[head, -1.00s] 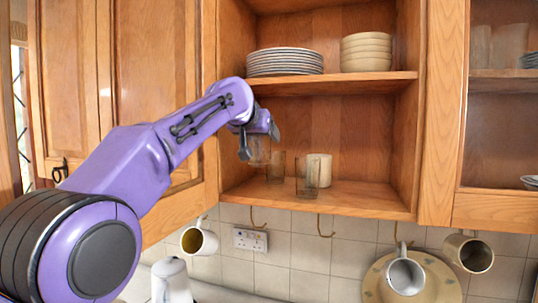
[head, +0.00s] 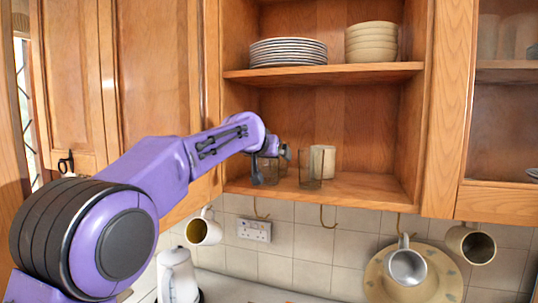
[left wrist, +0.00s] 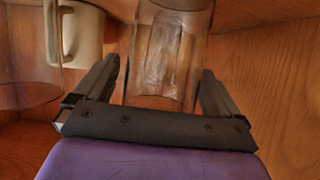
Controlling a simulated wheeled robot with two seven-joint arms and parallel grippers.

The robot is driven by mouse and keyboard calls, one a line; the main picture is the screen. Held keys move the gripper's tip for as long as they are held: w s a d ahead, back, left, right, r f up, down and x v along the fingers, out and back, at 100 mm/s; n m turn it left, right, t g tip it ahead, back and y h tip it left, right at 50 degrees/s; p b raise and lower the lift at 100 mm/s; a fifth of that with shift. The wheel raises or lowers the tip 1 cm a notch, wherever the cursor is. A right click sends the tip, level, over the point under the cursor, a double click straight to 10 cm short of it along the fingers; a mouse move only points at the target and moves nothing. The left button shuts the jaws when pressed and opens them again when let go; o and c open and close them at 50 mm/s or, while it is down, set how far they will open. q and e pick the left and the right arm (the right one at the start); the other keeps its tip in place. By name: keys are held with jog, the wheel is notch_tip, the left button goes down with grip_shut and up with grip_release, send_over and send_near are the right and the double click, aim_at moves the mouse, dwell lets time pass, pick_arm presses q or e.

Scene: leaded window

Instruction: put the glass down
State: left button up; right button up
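My left gripper (head: 271,166) is inside the open cupboard, low over the lower shelf (head: 345,190). It is shut on a clear glass (head: 268,173). In the left wrist view, the glass (left wrist: 163,55) stands between the two dark fingers (left wrist: 160,90), which lie close along its sides. The glass looks roughly upright, with its bottom at or just above the shelf; the frames do not settle whether it touches. My right gripper is not in view.
Another clear glass (head: 311,170) stands just right of my gripper, with a cream mug (head: 322,160) behind it. A further glass (head: 283,163) is partly hidden behind my gripper. Plates (head: 288,52) and bowls (head: 371,42) fill the upper shelf. The lower shelf's right side is clear.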

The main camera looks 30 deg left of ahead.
pick_arm(q)
jog(key=shift+r, duration=0.1)
jog(key=b+v, duration=1)
jog(key=v, duration=0.2)
